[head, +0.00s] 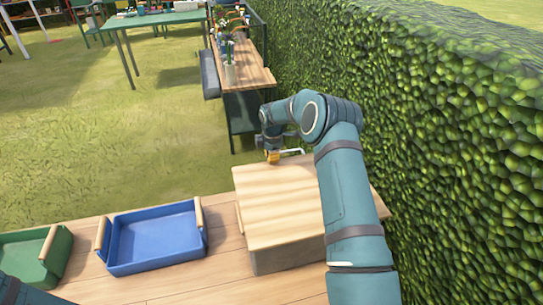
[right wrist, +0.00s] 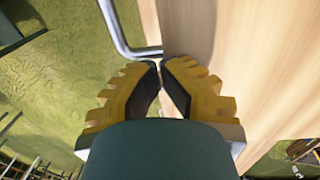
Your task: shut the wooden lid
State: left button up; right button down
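The wooden lid (head: 275,205) is a pale board lying roughly flat over a wooden box (head: 285,258) on the deck, in the head view. I cannot tell whether a gap is left under it. A bent metal handle (head: 292,152) shows at its far edge, and also in the right wrist view (right wrist: 122,38). My right gripper (head: 273,157) is at that far edge. In the right wrist view its yellow fingers (right wrist: 160,66) are nearly together with nothing visible between them, close beside the handle's end and the wood (right wrist: 240,60). My left gripper is out of view.
A blue tray (head: 155,240) and a green tray (head: 50,250) with wooden handles stand on the deck (head: 215,275) to the left. A tall hedge (head: 440,120) closes off the right side. A bench with flower pots (head: 231,73) stands beyond the box.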

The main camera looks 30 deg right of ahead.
notch_tip(320, 180, up, 12)
jog(key=s, duration=0.1)
jog(key=shift+a, duration=0.15)
jog(key=shift+a, duration=0.1)
